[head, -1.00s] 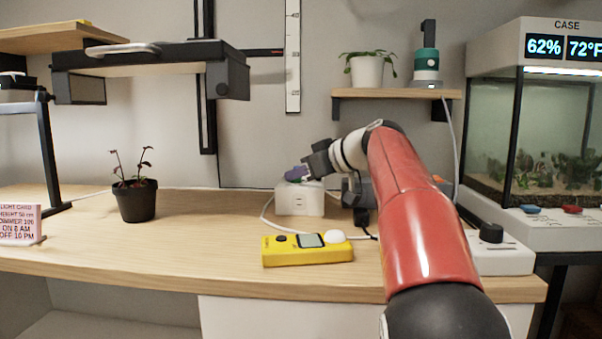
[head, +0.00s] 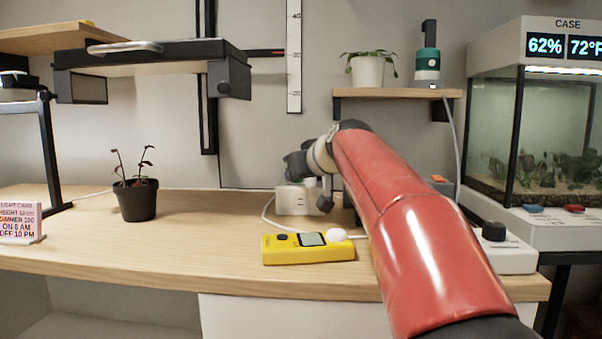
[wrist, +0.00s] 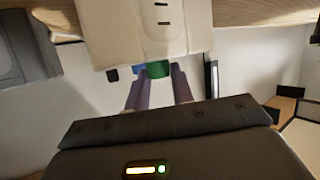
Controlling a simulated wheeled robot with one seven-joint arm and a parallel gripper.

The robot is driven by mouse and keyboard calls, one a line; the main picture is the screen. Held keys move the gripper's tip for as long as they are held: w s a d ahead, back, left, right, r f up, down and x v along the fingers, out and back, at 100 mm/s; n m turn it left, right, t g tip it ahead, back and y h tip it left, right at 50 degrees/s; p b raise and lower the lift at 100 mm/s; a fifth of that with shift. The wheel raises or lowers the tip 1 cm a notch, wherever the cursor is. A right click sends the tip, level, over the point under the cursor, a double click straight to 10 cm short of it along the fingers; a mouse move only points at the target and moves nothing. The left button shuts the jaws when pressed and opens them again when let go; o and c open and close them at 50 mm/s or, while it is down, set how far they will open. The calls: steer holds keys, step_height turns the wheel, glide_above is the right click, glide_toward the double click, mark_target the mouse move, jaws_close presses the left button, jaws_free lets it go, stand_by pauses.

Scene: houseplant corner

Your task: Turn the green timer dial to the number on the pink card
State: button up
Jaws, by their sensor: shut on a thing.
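The green dial (wrist: 158,69) shows in the wrist view at the edge of a pale timer box (wrist: 150,28), beside a blue part (wrist: 139,71). My gripper (wrist: 160,76) has its purple fingers on either side of the green dial, shut on it. The dial's number marks cannot be read. In the head view the box (head: 291,203) stands at the back of the bench, with my gripper at its top; the fingertips and dial are hidden there. The pink card (head: 20,210) stands at the far left, reading dimmer 100, on 8 AM, off 10 PM.
A yellow meter (head: 290,254) lies in front of the box, with a white cable beside it. A potted plant (head: 138,203) stands left. A black-knobbed white unit (head: 510,258) and a glass tank (head: 497,130) are right. The bench between plant and box is clear.

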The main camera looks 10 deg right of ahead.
steer(key=m+h, duration=0.2)
steer(key=h, duration=0.1)
steer(key=shift+a+m+h+p, duration=0.3)
steer(key=shift+a+m+p, duration=0.05)
steer(key=shift+a+m, duration=0.05)
steer(key=m+h, duration=0.1)
steer(key=m+h+b, duration=0.1)
steer(key=m+h, duration=0.1)
steer(key=shift+w+a+f, duration=0.1)
steer(key=shift+a+f, duration=0.05)
steer(key=shift+a, duration=0.05)
steer(key=shift+a+m+g+h+b, duration=0.1)
steer(key=shift+m+g+h+b, duration=0.2)
steer(key=shift+m+g+h, duration=0.55)
steer(key=m+g+h, duration=0.1)
steer(key=h, duration=0.1)
steer(key=m+h+p, duration=0.1)
steer(key=m, duration=0.1)
steer(key=shift+w+a+r+g+h, duration=0.15)
steer(key=shift+w+r+g+h, duration=0.05)
steer(key=shift+g+h, duration=0.15)
steer(key=shift+f+m+g+h+p, duration=0.1)
steer(key=shift+m+g+h+p, duration=0.5)
steer(key=shift+m+g+p, duration=0.35)
steer(key=shift+f+m, duration=0.1)
steer(key=shift+m, duration=0.2)
steer(key=o, duration=1)
